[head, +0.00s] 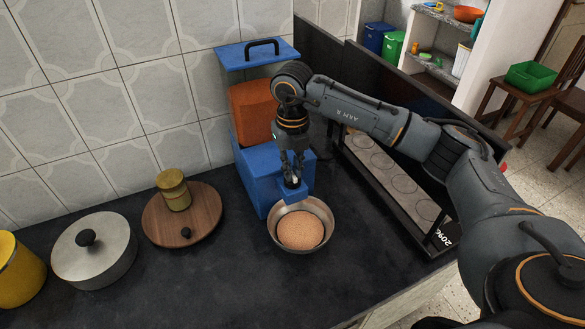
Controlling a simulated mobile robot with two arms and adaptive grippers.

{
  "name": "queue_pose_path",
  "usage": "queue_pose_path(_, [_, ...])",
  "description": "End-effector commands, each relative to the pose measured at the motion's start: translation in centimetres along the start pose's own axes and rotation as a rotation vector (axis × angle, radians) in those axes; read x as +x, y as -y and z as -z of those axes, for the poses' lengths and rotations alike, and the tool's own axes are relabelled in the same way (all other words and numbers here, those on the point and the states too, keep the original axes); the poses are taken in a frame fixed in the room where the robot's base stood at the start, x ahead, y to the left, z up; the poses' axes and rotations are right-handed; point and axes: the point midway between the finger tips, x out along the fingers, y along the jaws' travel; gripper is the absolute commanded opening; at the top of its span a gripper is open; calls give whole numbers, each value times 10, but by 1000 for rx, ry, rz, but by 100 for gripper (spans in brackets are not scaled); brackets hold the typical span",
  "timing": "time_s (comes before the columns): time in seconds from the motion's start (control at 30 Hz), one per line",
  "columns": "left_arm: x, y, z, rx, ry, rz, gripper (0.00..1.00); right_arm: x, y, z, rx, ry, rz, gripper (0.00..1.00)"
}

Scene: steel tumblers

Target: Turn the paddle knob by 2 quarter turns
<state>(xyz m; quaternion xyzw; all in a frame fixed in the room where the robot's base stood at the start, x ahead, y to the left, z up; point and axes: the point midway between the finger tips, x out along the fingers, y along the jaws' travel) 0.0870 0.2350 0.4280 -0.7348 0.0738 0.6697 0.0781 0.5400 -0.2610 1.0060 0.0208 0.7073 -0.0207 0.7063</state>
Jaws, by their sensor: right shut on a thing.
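A blue dispenser (255,178) with a clear hopper, a blue lid and orange-brown contents stands against the tiled wall. My right gripper (292,180) reaches down in front of it and is shut on the paddle knob at the dispenser's front. The fingers hide most of the knob, so its angle cannot be told. A steel bowl (328,216) stands on the counter below the dispenser's spout, holding a light brown, grainy fill. My left gripper is not in view.
A round wooden board (205,224) with a small yellow jar (173,189) is left of the bowl. A lidded steel pot (93,263) and a yellow canister (18,272) stand farther left. A black-framed rack (385,172) stands close on the right. The front counter is clear.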

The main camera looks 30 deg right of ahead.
Motion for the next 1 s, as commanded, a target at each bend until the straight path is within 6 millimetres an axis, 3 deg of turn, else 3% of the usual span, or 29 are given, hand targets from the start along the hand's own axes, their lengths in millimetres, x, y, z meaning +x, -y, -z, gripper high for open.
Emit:
queue_pose_path(0.2, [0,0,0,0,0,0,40,-3,0,-2,1,7,-1,0])
queue_pose_path(0.23, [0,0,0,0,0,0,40,-3,0,-2,1,7,-1,12])
queue_pose_path(0.3, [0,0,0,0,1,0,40,-2,0,-2,1,7,-1,20])
queue_pose_path(0.67, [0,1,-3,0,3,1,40,-6,0,-1,-1,4,0,20])
queue_pose_path(0.77, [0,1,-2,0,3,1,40,-19,0,-2,-1,7,-1,20])
queue_pose_path(1.0, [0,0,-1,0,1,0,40,-70,0,-2,-1,9,-1,20])
